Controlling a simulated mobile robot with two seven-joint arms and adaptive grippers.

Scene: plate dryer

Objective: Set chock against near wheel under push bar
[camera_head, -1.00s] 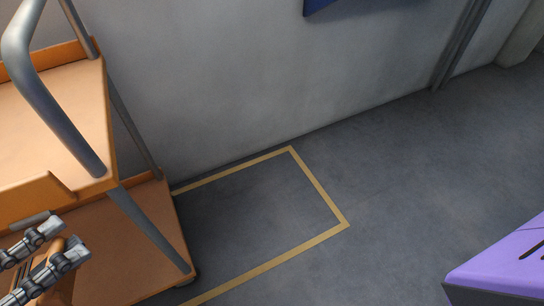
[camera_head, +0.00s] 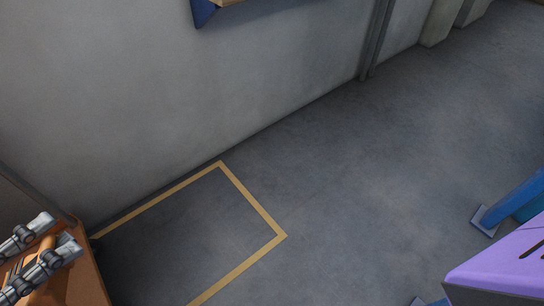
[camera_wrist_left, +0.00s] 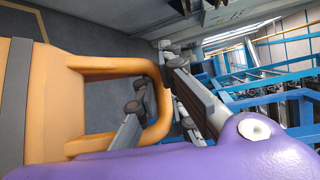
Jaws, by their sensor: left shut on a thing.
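In the left wrist view the chock (camera_wrist_left: 45,105) is an orange block with a loop handle, and the fingers (camera_wrist_left: 160,105) are at that handle. My right gripper is not in view.
A yellow floor outline (camera_head: 255,200) lies beside the trolley along the grey wall (camera_head: 130,100). Open floor (camera_head: 340,180) stretches right. Blue legs with foot plates (camera_head: 510,205) stand at the right. Blue framework (camera_wrist_left: 270,90) fills the right of the wrist view.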

